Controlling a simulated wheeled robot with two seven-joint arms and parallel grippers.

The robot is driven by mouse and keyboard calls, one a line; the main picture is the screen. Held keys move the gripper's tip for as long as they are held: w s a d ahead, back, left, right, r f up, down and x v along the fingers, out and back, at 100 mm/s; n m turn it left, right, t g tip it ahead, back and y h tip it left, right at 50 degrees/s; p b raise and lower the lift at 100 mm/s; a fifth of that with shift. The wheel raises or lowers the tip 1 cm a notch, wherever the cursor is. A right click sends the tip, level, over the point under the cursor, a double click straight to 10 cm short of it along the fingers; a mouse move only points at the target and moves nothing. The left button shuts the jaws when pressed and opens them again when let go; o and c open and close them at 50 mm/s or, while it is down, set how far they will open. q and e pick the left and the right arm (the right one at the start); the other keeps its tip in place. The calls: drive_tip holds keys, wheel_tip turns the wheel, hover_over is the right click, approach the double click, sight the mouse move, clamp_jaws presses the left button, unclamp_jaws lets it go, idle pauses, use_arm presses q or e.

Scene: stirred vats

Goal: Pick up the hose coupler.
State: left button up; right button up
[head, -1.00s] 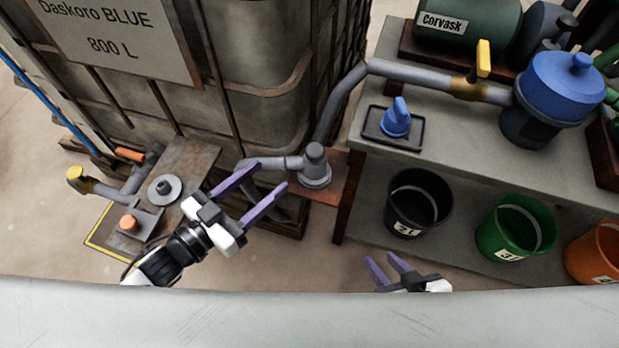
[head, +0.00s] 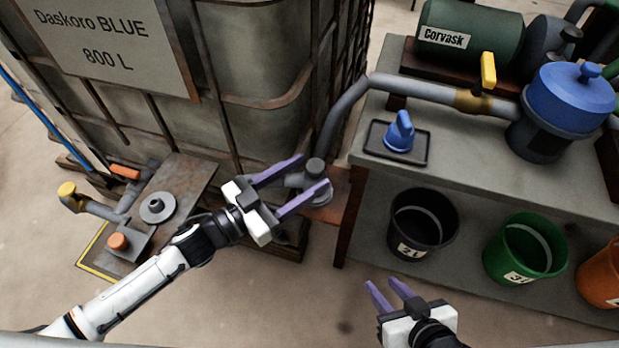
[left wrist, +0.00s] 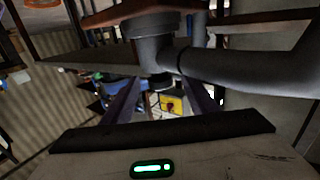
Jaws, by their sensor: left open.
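The hose coupler (head: 316,168) is a grey upright cylinder with a side arm, standing on a rust-brown ledge (head: 338,190) beside the big tank. A grey hose (head: 338,115) runs down to it. My left gripper (head: 315,171) is open, and in the head view its purple fingertips overlap the coupler on either side. The coupler also shows in the left wrist view (left wrist: 152,38), beyond the fingers; I see no clear contact. The fingers partly hide its lower part in the head view. My right gripper (head: 383,283) is open and empty at the bottom.
A bench (head: 480,155) at right holds a blue-lidded vat (head: 570,100) and a blue knob (head: 400,132) on a dark tray. Black (head: 420,225) and green (head: 525,248) buckets stand below. A grey flanged fitting (head: 157,208) sits at left. The floor in front is clear.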

use_arm(q)
drive_tip(key=shift+w+d, duration=0.25)
drive_tip(key=shift+d, duration=0.05)
drive_tip(key=shift+c, duration=0.4)
drive_tip(key=c, duration=1.1)
drive_tip(key=shift+r, duration=0.1)
